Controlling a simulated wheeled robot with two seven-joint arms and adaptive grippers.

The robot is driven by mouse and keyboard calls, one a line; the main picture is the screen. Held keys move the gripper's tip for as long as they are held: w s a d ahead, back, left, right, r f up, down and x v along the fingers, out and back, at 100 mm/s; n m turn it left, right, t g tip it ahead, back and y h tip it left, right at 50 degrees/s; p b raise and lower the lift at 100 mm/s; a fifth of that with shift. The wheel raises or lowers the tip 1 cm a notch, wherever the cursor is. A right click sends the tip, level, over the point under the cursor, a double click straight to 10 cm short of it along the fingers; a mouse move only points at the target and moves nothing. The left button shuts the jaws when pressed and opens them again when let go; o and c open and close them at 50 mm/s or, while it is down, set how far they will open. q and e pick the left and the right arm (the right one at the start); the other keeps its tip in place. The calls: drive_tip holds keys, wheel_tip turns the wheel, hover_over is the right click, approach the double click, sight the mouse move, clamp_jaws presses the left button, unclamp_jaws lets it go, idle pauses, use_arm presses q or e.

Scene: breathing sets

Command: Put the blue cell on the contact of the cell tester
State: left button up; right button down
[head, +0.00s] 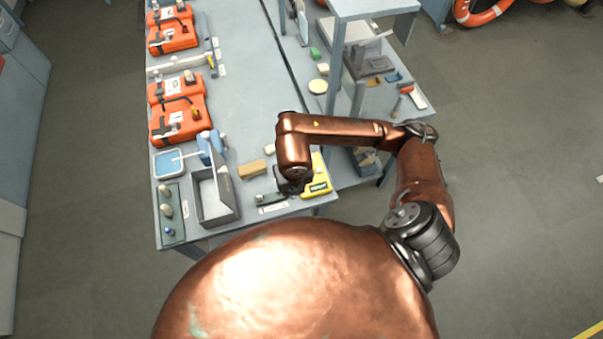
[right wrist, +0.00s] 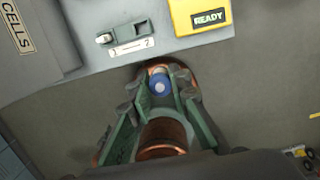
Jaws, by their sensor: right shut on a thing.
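My right gripper (right wrist: 160,82) is shut on the blue cell (right wrist: 160,86), whose round blue end shows between the fingertips in the right wrist view. There the cell appears over the floor, just off the table's edge. A yellow unit reading READY (right wrist: 202,16) is at the top, beside a small grey fixture (right wrist: 105,38) with a white label marked 1 and 2. I cannot tell which part is the tester's contact. In the head view, my right gripper (head: 291,187) is mostly hidden under its arm, by the yellow unit (head: 318,180). My left gripper is not in view.
A grey box (right wrist: 35,45) labelled CELLS is at the upper left. In the head view, a dark tray (head: 173,222) holds small pieces, one blue.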

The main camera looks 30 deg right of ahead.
drive_tip(key=w+d+f+p, duration=0.1)
drive_tip(key=w+d+f, duration=0.3)
drive_tip(key=w+d+f+p, duration=0.1)
drive_tip(key=w+d+f, duration=0.3)
drive_tip(key=w, duration=0.1)
drive_tip(key=shift+d+f+p, duration=0.15)
drive_tip(key=shift+f+p, duration=0.05)
drive_tip(key=shift+p, duration=0.1)
drive_tip(key=shift+w+d+f, duration=0.35)
drive_tip(key=shift+w+f, duration=0.1)
drive_tip(key=shift+f, duration=0.2)
wheel_tip(320, 180, down, 3)
drive_tip(key=shift+p, duration=0.3)
drive_tip(key=shift+f, duration=0.2)
drive_tip(key=c, duration=1.8)
unclamp_jaws()
